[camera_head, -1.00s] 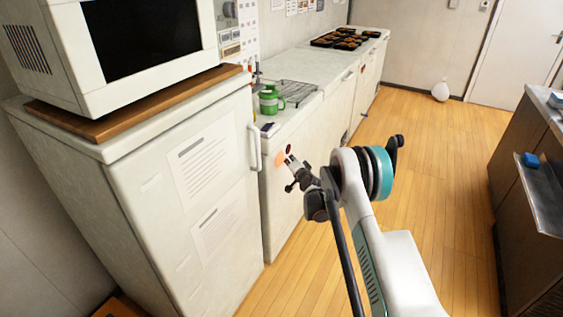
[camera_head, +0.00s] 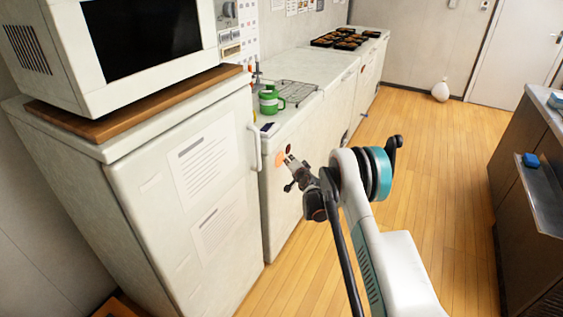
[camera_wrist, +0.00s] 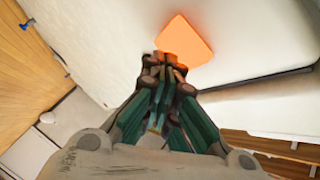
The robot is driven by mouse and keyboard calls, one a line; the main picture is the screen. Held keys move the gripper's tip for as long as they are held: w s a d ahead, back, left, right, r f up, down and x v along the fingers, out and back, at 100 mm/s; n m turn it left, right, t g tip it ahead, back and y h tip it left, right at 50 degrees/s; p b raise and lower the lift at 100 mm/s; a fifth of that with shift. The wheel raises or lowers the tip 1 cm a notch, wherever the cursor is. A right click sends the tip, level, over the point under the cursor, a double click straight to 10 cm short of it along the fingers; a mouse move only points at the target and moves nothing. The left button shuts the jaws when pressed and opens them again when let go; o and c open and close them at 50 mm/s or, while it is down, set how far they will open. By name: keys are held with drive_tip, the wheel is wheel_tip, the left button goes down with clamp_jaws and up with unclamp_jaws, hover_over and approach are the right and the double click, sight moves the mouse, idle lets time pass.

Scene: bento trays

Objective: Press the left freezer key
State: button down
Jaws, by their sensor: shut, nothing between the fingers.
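An orange square key (camera_wrist: 186,40) is on the white freezer front in the wrist view. In the head view, the orange key (camera_head: 280,160) is on the front of the low white freezer (camera_head: 283,205), with a dark red round spot (camera_head: 289,149) just to its upper right. My gripper (camera_head: 289,161) is shut and empty right in front of the orange key. In the wrist view, my gripper's closed fingertips (camera_wrist: 171,60) overlap the key's lower edge. I cannot tell whether they touch it.
A tall white fridge (camera_head: 190,200) with a handle stands at the left, bearing a microwave (camera_head: 80,60) on a wooden board. A green mug (camera_head: 268,102) and a wire rack (camera_head: 290,92) are on the counter. The wooden floor (camera_head: 430,170) at the right is clear.

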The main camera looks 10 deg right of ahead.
drive_tip(key=shift+w+a, duration=0.15)
drive_tip(key=shift+a, duration=0.05)
drive_tip(key=shift+w+a, duration=0.15)
drive_tip(key=shift+a, duration=0.05)
idle(0.6)
drive_tip(key=shift+d, duration=0.1)
drive_tip(key=shift+s+d, duration=0.4)
drive_tip(key=shift+d, duration=0.05)
drive_tip(key=s+d, duration=0.3)
drive_tip(key=d, duration=0.2)
drive_tip(key=shift+s, duration=0.3)
idle(0.3)
drive_tip(key=shift+a+r, duration=0.1)
